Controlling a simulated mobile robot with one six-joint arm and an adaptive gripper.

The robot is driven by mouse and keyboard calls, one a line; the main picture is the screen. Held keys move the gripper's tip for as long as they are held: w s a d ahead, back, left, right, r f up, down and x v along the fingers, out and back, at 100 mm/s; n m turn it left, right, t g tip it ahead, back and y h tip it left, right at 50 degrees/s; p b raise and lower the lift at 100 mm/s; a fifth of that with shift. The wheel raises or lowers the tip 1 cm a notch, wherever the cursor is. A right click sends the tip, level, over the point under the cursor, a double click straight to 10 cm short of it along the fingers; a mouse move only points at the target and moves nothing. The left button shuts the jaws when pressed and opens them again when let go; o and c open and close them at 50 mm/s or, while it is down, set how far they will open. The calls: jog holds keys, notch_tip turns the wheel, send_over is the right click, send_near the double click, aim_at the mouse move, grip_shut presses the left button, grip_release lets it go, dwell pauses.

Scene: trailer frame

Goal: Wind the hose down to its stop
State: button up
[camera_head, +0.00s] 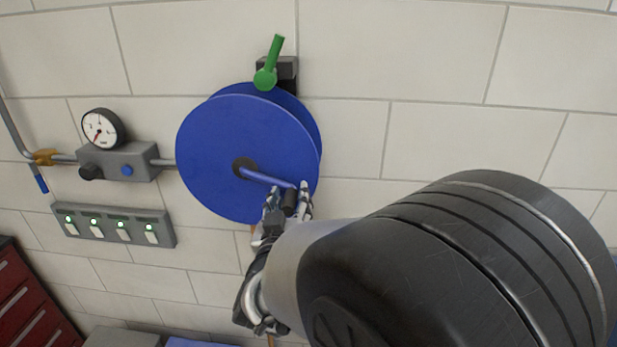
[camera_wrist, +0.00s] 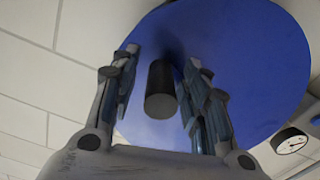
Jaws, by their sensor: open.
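A blue hose reel (camera_head: 225,150) is mounted on the tiled wall; its round disc also fills much of the wrist view (camera_wrist: 262,60). A blue crank arm (camera_head: 262,177) runs from the dark hub (camera_head: 244,167) toward the lower right and ends in a dark cylindrical handle (camera_head: 290,203). My gripper (camera_head: 288,190) is at this handle. In the wrist view the handle (camera_wrist: 160,92) stands between the two open fingers (camera_wrist: 162,85), with a gap on the left and the right finger close to it. A bit of orange-brown hose (camera_head: 252,240) shows below the reel, mostly hidden by my gripper.
A green lever (camera_head: 271,65) sits on a dark bracket above the reel. Left of it are a gauge (camera_head: 103,128) on a grey block and a switch strip (camera_head: 115,228) with green lights. A red drawer cabinet (camera_head: 30,305) stands lower left. The wall at right is bare.

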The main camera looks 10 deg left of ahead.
dwell(0.3)
jog(key=shift+r, duration=0.1)
grip_shut()
dwell(0.5)
